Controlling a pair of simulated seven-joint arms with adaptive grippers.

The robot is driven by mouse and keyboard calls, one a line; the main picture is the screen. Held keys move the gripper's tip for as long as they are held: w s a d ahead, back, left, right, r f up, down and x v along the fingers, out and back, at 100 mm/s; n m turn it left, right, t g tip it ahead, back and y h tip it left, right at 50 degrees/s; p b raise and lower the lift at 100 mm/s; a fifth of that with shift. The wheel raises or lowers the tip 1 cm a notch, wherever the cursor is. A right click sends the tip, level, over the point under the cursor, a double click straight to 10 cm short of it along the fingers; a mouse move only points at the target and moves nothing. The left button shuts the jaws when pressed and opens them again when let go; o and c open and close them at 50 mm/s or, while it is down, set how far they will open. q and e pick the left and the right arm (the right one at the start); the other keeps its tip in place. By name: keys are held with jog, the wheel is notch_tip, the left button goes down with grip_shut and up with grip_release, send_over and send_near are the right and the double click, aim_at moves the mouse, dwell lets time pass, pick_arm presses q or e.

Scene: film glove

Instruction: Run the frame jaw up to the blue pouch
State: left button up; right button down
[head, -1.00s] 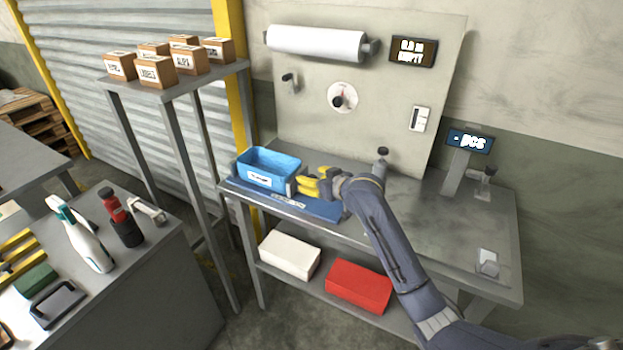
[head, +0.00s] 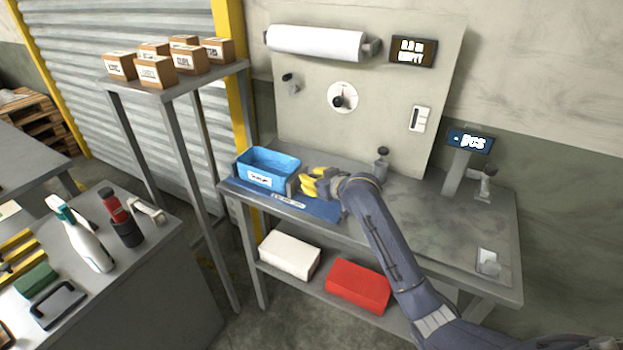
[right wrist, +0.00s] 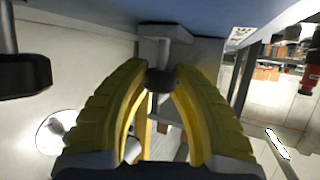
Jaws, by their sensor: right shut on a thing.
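My right gripper (head: 306,184) reaches over the bench at the right end of the blue bin. In the right wrist view its yellow fingers (right wrist: 160,85) are closed around a small dark knob (right wrist: 160,80). The knob sits against a pale grey block (right wrist: 165,42), which may be the frame jaw; in the head view the gripper hides this spot. A flat dark-blue piece with white lettering (head: 270,196) lies along the bench's front edge, below the gripper. I cannot tell whether this is the blue pouch. My left gripper is out of view.
An open blue bin (head: 267,180) with a white label stands on the bench (head: 425,225). A small post with a dark top (head: 381,165) stands just behind my right arm. A back panel (head: 300,115) rises behind. The bench's middle right is mostly clear.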

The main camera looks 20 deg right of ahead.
jog(key=shift+w+r, duration=0.1)
jog(key=shift+r, duration=0.1)
jog(key=shift+w+a+r, duration=0.1)
jog(key=shift+w+a, duration=0.1)
dwell(0.3)
jog(key=c, duration=1.6)
grip_release()
jog(key=shift+r, duration=0.1)
jog(key=o, duration=0.5)
jog(key=shift+f, duration=0.2)
jog(key=shift+o, duration=0.2)
jog(key=shift+s, duration=0.1)
jog(key=shift+s+d, duration=0.1)
jog(key=shift+s, duration=0.2)
jog(key=v, duration=1.1)
jog(key=shift+s, duration=0.2)
